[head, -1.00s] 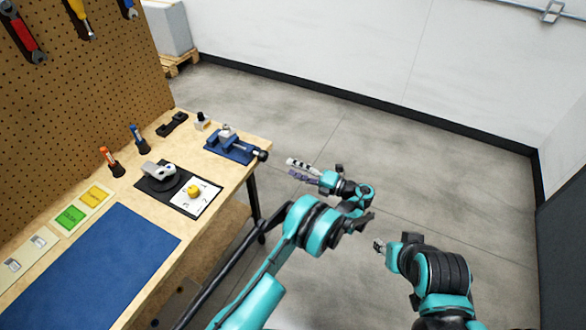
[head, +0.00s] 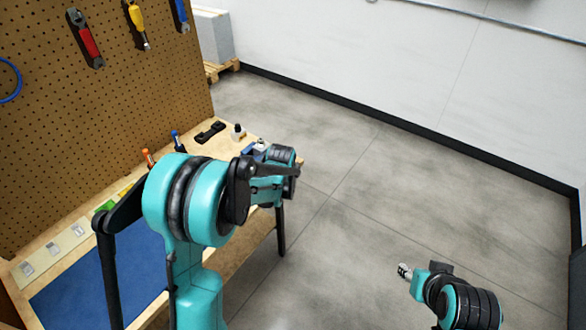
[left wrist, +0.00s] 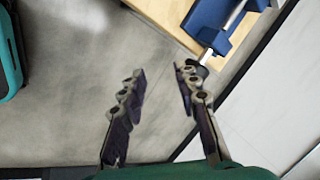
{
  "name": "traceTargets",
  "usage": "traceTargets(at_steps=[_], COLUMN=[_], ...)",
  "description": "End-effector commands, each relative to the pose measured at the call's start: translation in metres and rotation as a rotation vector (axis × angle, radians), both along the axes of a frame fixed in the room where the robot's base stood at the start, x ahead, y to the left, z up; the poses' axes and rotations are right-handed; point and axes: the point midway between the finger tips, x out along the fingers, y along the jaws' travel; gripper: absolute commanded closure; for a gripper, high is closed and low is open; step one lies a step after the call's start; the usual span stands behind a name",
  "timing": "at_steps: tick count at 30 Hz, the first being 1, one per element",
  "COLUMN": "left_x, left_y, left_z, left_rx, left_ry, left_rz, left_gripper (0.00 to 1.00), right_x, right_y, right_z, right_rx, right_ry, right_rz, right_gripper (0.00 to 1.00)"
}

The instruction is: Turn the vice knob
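The blue vice (left wrist: 208,14) sits at the corner of the wooden bench in the left wrist view. Its silver bar and dark knob (left wrist: 215,44) stick out past the bench edge. My left gripper (left wrist: 159,78) is open and empty, its fingers apart over the floor. Its right fingertip is close to the knob; I cannot tell if they touch. In the head view, my left arm covers most of the vice, with only a bit of it (head: 260,147) showing, and hides the knob and left gripper. My right gripper (head: 404,271) is small at the lower right, over the floor, away from the bench.
The bench carries a blue mat (head: 60,280), a black holder (head: 210,132) and a small white-topped bottle (head: 238,131). A pegboard (head: 110,110) with hanging tools rises behind it. The floor (head: 340,240) right of the bench is clear.

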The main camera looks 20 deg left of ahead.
Motion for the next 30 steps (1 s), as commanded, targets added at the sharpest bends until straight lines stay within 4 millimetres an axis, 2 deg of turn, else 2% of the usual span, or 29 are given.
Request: traceTargets(at_steps=[3, 9, 13, 19, 30], left_x=[-0.003, 0.003, 0.020, 0.031, 0.066], left_y=[0.004, 0.013, 0.018, 0.023, 0.009], left_z=[0.022, 0.053, 0.039, 0.024, -0.017], left_rx=[-0.291, -0.677, -0.717, -0.728, -0.726], left_ry=[-0.087, -0.183, -0.197, -0.206, -0.205], left_rz=[0.247, 0.558, 0.558, 0.543, 0.538], left_gripper=[0.68, 0.68, 0.68, 0.68, 0.68], right_x=[0.000, 0.000, 0.000, 0.000, 0.000], right_y=[0.000, 0.000, 0.000, 0.000, 0.000], right_z=[0.009, 0.018, 0.020, 0.021, 0.000], right_rx=[0.000, 0.000, 0.000, 0.000, 0.000], right_ry=[0.000, 0.000, 0.000, 0.000, 0.000], right_rz=[0.000, 0.000, 0.000, 0.000, 0.000], right_gripper=[0.60, 0.60, 0.60, 0.60, 0.60])
